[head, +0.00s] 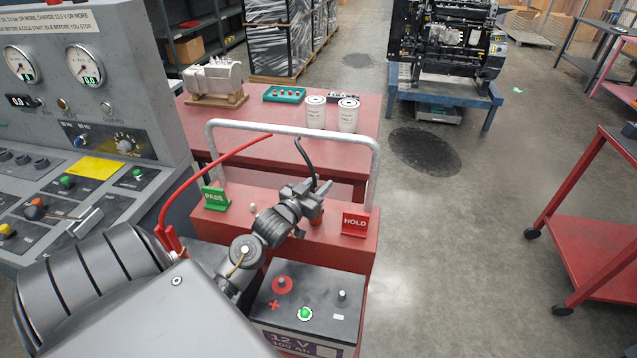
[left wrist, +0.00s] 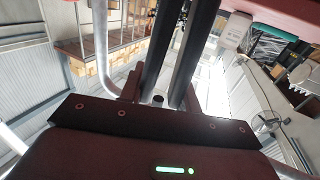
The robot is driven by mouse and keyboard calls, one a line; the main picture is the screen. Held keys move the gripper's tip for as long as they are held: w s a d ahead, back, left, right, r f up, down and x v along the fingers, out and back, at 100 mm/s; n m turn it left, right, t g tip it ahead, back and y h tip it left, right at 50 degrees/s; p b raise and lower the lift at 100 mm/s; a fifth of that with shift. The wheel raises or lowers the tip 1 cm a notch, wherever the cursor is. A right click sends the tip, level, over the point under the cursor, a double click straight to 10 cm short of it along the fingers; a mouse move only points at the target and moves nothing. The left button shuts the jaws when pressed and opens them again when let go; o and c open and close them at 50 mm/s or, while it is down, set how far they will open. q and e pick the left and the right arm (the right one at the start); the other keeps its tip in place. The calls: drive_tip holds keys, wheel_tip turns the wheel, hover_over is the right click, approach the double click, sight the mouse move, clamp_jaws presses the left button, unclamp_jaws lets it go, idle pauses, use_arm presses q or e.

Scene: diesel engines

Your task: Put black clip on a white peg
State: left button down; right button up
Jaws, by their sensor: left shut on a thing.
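My left gripper (head: 318,192) is over the red cart (head: 345,257), between the green PASS sign (head: 216,198) and the red HOLD sign (head: 355,223). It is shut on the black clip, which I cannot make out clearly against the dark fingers. The black cable (head: 305,152) runs from the fingers up toward the grey rail. A small white peg (head: 253,208) stands beside the PASS sign, left of the gripper and apart from it. In the left wrist view, the dark fingers (left wrist: 180,55) reach away from the camera. My right gripper is not in view.
A grey rail (head: 290,129) arches over the cart. A battery (head: 308,305) stands in front of it, and a red clip (head: 170,240) hangs on a red cable at left. Behind is a red table (head: 265,125) with two white filters (head: 347,115). The control console (head: 75,120) is at left.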

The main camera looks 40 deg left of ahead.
use_arm(q)
drive_tip(key=c, duration=0.9)
unclamp_jaws()
drive_tip(key=shift+s+f, duration=0.1)
drive_tip(key=s, duration=0.3)
drive_tip(key=s+d+b, duration=0.1)
drive_tip(key=s, duration=0.3)
drive_tip(key=s+b, duration=0.1)
drive_tip(key=s, duration=0.2)
drive_tip(key=shift+s+d, duration=0.2)
drive_tip(key=shift+s, duration=0.1)
